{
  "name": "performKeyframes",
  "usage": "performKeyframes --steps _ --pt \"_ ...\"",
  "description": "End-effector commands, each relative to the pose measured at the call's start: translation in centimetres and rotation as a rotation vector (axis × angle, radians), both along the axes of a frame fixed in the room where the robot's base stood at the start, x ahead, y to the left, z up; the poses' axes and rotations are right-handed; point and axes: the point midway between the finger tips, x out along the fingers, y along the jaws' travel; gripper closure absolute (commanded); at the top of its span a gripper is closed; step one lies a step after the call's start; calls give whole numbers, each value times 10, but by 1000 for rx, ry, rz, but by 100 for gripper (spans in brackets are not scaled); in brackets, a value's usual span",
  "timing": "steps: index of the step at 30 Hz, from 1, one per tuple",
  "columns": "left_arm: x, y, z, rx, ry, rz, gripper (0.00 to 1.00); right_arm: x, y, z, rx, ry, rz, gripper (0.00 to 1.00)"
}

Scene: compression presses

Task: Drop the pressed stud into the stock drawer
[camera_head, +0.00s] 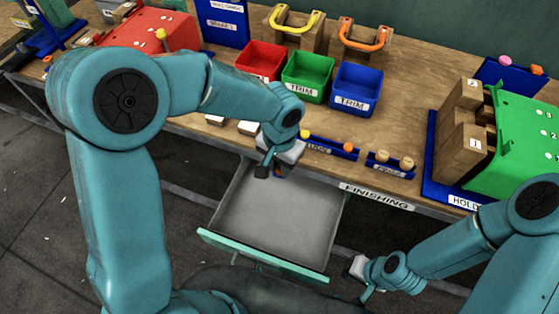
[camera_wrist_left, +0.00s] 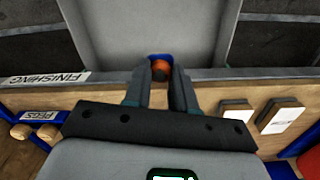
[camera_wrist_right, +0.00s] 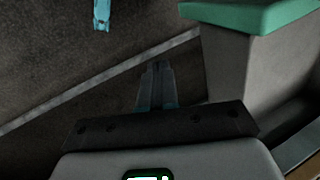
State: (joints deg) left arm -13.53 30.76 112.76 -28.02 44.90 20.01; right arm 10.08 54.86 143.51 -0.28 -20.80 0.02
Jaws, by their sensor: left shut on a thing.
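My left gripper (camera_head: 270,170) is over the back end of the open grey stock drawer (camera_head: 278,215), just in front of the bench edge. It is shut on the pressed stud (camera_wrist_left: 160,71), whose orange round end and a bit of blue show between the fingertips in the left wrist view; the fingers hide the rest. The drawer has a green front (camera_head: 262,255) and its visible floor is bare. My right gripper (camera_wrist_right: 157,68) is low, outside the drawer near its front right corner. Its fingers are together with nothing visible between them.
On the bench stand a red bin (camera_head: 260,60), a green bin (camera_head: 307,77) and a blue bin (camera_head: 355,90). A blue tray with pegs (camera_head: 390,165) and the FINISHING label (camera_head: 377,196) lie near the front edge. A green press (camera_head: 520,140) stands at right.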

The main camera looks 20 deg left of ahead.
Motion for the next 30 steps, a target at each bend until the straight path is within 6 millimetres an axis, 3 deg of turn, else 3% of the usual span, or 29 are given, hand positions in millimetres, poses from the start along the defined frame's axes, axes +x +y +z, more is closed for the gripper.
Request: performKeyframes --steps 12,22,23,25,30 --pt "1 0 -52 0 1 4 100 0 0 -38 0 0 0 100" --pt "1 0 -55 0 1 5 100 0 0 -39 0 0 0 100" --pt "1 0 -55 0 1 4 68 0 0 -39 0 0 0 100" --pt "1 0 -54 0 1 5 46 0 0 -39 0 0 0 100" --pt "1 0 -54 0 1 4 45 0 0 -39 0 0 0 100"
